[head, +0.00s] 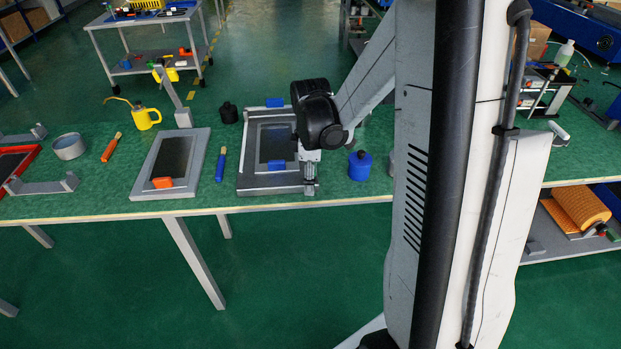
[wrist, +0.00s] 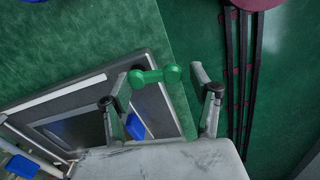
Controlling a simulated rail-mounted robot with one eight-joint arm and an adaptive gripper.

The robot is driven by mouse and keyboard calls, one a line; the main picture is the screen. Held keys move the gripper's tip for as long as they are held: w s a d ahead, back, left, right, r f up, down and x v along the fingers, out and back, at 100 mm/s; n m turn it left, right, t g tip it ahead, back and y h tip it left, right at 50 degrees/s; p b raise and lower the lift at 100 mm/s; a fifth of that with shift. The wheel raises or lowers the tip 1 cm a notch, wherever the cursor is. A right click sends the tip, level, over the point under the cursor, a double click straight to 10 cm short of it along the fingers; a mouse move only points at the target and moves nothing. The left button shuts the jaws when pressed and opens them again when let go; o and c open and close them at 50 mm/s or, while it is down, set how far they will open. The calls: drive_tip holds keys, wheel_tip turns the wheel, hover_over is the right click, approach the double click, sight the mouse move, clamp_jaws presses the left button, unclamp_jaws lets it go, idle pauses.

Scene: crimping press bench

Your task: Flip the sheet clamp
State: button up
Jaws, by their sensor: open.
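A green bar with rounded ends (wrist: 155,75), which looks like the clamp's handle, lies between the fingertips of my gripper (wrist: 160,80) in the wrist view. My gripper is open, one finger on each side of the bar; I cannot tell whether the left finger touches it. The bar is at the edge of a grey framed press plate (wrist: 85,84) with blue pads (wrist: 135,127). In the head view my gripper (head: 310,190) is at the front right corner of this press plate (head: 262,185). My arm hides part of the plate, and the green bar is not clear there.
A blue canister (head: 359,166) stands right of the plate. A blue-handled tool (head: 221,164) and a second framed panel (head: 197,165) with an orange block (head: 162,182) lie left. A black pot (head: 228,113) stands behind. The bench's front edge (head: 345,200) is close.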

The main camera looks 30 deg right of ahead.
drive_tip(key=c, duration=1.2)
drive_tip(key=shift+o, duration=0.2)
drive_tip(key=shift+f, duration=0.1)
drive_tip(key=m, duration=0.1)
drive_tip(key=m+b, duration=0.1)
drive_tip(key=w+m, duration=0.1)
drive_tip(key=m, duration=0.1)
drive_tip(key=shift+a+b, duration=0.3)
drive_tip(key=shift+a, duration=0.1)
drive_tip(key=m, duration=0.2)
drive_tip(key=m+b, duration=0.1)
drive_tip(key=m, duration=0.1)
drive_tip(key=shift+w+a, duration=0.15)
drive_tip(key=shift+w, duration=0.25)
drive_tip(key=m, duration=0.2)
drive_tip(key=w+m, duration=0.1)
drive_tip(key=m, duration=0.1)
drive_tip(key=shift+w+b, duration=0.1)
drive_tip(key=shift+b, duration=0.25)
drive_tip(key=shift+w+m, duration=0.25)
drive_tip(key=shift+m, duration=0.7)
drive_tip(key=shift+w+m, duration=0.2)
drive_tip(key=shift+m, duration=0.75)
